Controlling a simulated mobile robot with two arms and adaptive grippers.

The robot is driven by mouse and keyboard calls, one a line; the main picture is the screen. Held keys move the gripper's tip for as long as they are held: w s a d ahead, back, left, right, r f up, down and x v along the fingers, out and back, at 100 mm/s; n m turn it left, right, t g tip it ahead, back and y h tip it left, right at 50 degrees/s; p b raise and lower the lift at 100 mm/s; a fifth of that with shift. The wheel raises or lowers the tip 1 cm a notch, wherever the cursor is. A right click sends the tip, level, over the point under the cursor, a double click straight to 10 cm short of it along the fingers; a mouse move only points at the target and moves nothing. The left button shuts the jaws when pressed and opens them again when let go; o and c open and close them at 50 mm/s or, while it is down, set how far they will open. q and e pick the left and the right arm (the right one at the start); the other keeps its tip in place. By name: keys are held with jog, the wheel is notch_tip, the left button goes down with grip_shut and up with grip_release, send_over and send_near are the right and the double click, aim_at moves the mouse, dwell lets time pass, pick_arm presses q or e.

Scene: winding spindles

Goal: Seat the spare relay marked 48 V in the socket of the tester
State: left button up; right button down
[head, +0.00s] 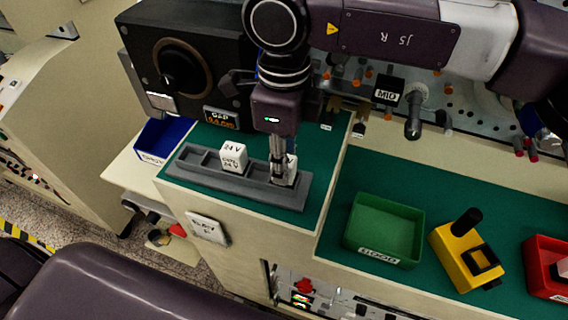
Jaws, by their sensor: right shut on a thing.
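A grey rack (207,176) with several pockets stands on the raised green mat. A white relay (233,156) marked 24 V sits in one of its pockets. My right gripper (280,177) points down at the rack's right end and is shut on a second white relay (291,171), which is mostly hidden by the fingers. I cannot read this relay's marking or tell whether it is still fully in its pocket. A yellow device (452,258) with a black knob and a black square part, perhaps the tester's socket, stands on the lower green mat. My left gripper is not in view.
A green tray (379,254) labelled GOOD lies left of the yellow device, and a red tray (541,284) lies right of it. A blue bin (163,139) is at the left. A black machine (190,57) and a panel with knobs stand behind.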

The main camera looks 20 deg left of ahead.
notch_tip(320, 180, up, 20)
jog(key=b, duration=0.2)
